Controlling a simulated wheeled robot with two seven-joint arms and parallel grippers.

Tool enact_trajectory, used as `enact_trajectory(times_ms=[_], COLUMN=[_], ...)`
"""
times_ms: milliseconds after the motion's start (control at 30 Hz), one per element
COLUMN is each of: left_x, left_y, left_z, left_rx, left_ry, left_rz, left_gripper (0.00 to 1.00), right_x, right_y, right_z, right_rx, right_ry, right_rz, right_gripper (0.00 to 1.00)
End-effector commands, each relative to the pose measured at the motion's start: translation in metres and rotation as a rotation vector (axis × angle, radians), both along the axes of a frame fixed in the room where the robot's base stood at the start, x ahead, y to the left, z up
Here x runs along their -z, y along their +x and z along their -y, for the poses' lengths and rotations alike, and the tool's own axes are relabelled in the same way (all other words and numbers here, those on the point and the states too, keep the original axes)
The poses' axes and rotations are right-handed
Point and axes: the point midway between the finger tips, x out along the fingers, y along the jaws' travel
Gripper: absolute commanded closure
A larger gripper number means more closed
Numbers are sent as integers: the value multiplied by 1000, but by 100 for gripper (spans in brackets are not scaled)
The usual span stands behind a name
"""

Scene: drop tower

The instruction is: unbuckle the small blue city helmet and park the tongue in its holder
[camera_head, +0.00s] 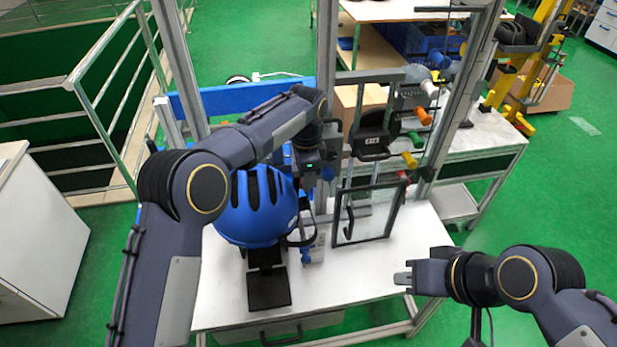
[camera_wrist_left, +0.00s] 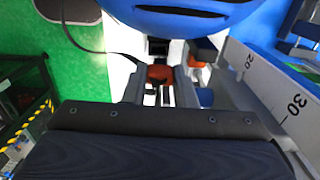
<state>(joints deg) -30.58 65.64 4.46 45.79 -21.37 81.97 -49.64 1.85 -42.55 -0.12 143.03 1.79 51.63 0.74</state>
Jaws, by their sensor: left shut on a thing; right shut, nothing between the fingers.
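The small blue city helmet (camera_head: 255,212) sits on a black stand at the left of the white table; its lower edge (camera_wrist_left: 185,22) shows at the top of the left wrist view. My left arm reaches over it, and the left gripper (camera_wrist_left: 160,92) is beside the helmet, shut on a small red-orange buckle part (camera_wrist_left: 160,73). A dark strap (camera_wrist_left: 92,48) runs towards the gripper. I cannot tell whether tongue and buckle are joined. A small upright fixture with blue parts (camera_head: 306,256) stands beside the helmet; I cannot identify the tongue holder. My right gripper (camera_head: 403,279) is shut and empty.
A framed clear door (camera_head: 368,214) stands open on the table (camera_head: 330,285), right of the helmet. Aluminium posts and a blue beam (camera_head: 240,96) stand behind. A white ruler (camera_wrist_left: 270,88) runs along the right of the wrist view. The table's front right is clear.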

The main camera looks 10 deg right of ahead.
Motion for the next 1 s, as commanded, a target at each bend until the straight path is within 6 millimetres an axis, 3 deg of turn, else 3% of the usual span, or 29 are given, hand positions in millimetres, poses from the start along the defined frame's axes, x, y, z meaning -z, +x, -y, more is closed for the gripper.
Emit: enact_trajectory(times_ms=[500,1000], left_x=[1,15], left_y=[0,-2], left_z=[0,-1], left_rx=[0,0], left_ry=[0,0], left_rz=[0,0], left_gripper=[88,88], right_x=[1,8], right_y=[0,0], right_z=[0,0], right_rx=[0,0], right_ry=[0,0], right_rz=[0,0], right_gripper=[100,100])
